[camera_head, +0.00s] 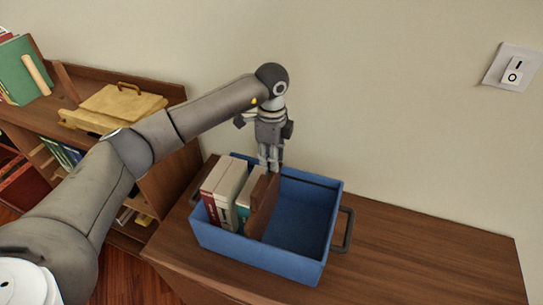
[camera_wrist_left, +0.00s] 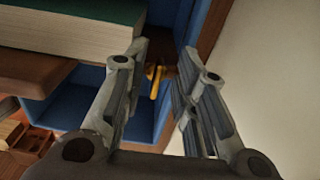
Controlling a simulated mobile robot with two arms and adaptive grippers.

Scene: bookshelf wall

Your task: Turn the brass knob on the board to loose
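My left gripper (camera_head: 269,166) points down over the blue crate (camera_head: 314,267), at the top of a brown board (camera_head: 264,208) standing beside the books. In the left wrist view the left gripper (camera_wrist_left: 161,60) is open, its two fingers apart. A small brass-coloured piece (camera_wrist_left: 155,76), which looks like the knob, shows in the gap between the fingers. Its lower part is dim, and I cannot tell whether a finger touches it. The knob does not show in the head view, where the gripper covers that spot. My right gripper is not in view.
Several books (camera_head: 226,190) stand upright in the crate's left half; its right half is empty. The crate sits on a wooden top (camera_head: 420,255), clear to the right. A bookshelf (camera_head: 165,190) stands at left. A switch (camera_head: 512,71) is on the wall behind.

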